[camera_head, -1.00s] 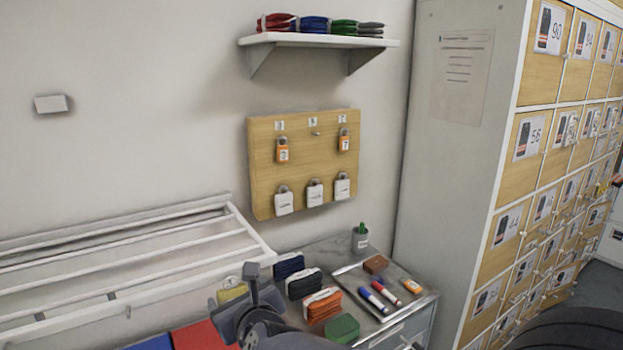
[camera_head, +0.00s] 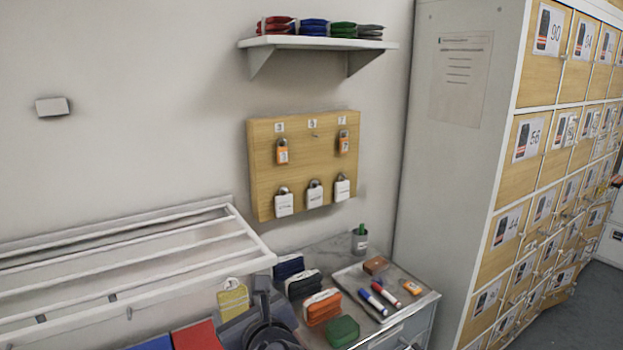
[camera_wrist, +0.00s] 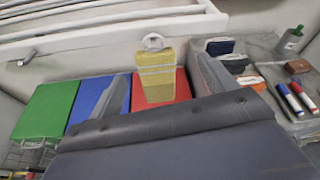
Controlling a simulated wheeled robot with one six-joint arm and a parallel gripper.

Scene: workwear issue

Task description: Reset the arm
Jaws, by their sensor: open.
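My gripper (camera_head: 262,308) is at the bottom of the head view, in front of the low row of folded items and below the white rack. I see nothing held. The bundle also shows in the head view (camera_head: 233,300), just left of the gripper. A dark grey part of mine covers the lower wrist view.
The white slatted rack (camera_head: 130,268) overhangs at left. Red (camera_head: 195,335), blue and green (camera_wrist: 45,110) panels lie below it. A side table (camera_head: 330,255) holds folded bundles, markers (camera_head: 385,294) and a cup. The padlock board (camera_head: 305,150), shelf (camera_head: 320,41) and lockers (camera_head: 535,145) stand behind and right.

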